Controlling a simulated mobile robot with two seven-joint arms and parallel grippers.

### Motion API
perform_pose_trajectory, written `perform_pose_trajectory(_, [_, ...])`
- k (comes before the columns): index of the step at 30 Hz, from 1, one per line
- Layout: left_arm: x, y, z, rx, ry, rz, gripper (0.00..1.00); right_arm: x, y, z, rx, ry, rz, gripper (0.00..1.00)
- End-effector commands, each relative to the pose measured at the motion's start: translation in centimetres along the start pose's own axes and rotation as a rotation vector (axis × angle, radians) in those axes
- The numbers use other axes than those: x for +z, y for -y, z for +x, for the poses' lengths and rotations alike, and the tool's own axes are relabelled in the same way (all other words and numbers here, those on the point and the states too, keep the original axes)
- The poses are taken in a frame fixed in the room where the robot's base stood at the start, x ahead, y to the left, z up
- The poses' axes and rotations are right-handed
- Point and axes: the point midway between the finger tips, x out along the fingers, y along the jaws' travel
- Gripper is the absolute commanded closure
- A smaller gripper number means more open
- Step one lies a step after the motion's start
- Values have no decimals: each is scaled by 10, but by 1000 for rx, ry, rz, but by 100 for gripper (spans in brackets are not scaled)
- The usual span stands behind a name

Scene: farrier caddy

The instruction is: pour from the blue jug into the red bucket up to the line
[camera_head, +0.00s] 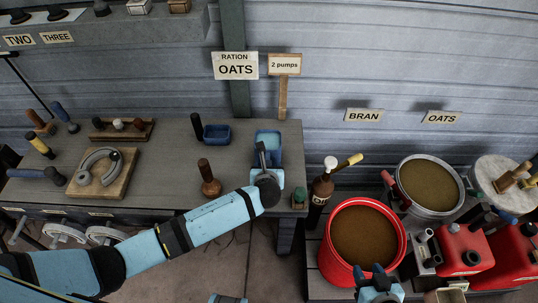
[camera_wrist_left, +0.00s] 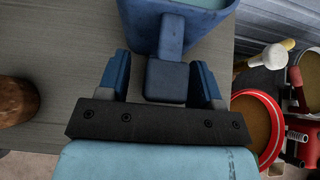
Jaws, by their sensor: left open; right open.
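The blue jug (camera_head: 268,138) stands at the right end of the grey bench, partly hidden by my left arm. Its open top shows pale blue-grey contents in the left wrist view (camera_wrist_left: 210,4). My left gripper (camera_wrist_left: 165,82) is open, its two fingers on either side of the jug's handle (camera_wrist_left: 167,75), with gaps visible. The red bucket (camera_head: 324,252) stands right of the bench and holds brown material; I cannot make out a line in it. The bucket's rim also shows in the left wrist view (camera_wrist_left: 272,108). My right gripper (camera_head: 378,279) is open and empty at the bucket's near edge.
A brown bottle (camera_head: 320,190) stands between bench and bucket. A grey bucket of brown feed (camera_head: 428,209) and red cans (camera_head: 465,252) crowd the right. A wooden-handled tool (camera_head: 208,180) and small blue box (camera_head: 216,134) are on the bench (camera_head: 165,165).

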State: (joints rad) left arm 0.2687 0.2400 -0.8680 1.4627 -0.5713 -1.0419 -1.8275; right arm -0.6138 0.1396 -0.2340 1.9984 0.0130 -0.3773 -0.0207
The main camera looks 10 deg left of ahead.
Motion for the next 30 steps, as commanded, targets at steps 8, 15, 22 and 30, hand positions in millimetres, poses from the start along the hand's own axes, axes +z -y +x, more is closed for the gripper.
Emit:
perform_pose_trajectory(8, [0,0,0,0,0,0,99,4,1,1,-3,8,0,57])
perform_pose_trajectory(15, [1,0,0,-1,2,-1,100,5,1,1,-2,9,0,57])
perform_pose_trajectory(22, [3,0,-2,-1,2,-1,100,1,1,-1,-2,8,0,57])
perform_pose_trajectory(30, [9,0,-6,0,1,-1,100,-9,0,-7,-1,2,0,57])
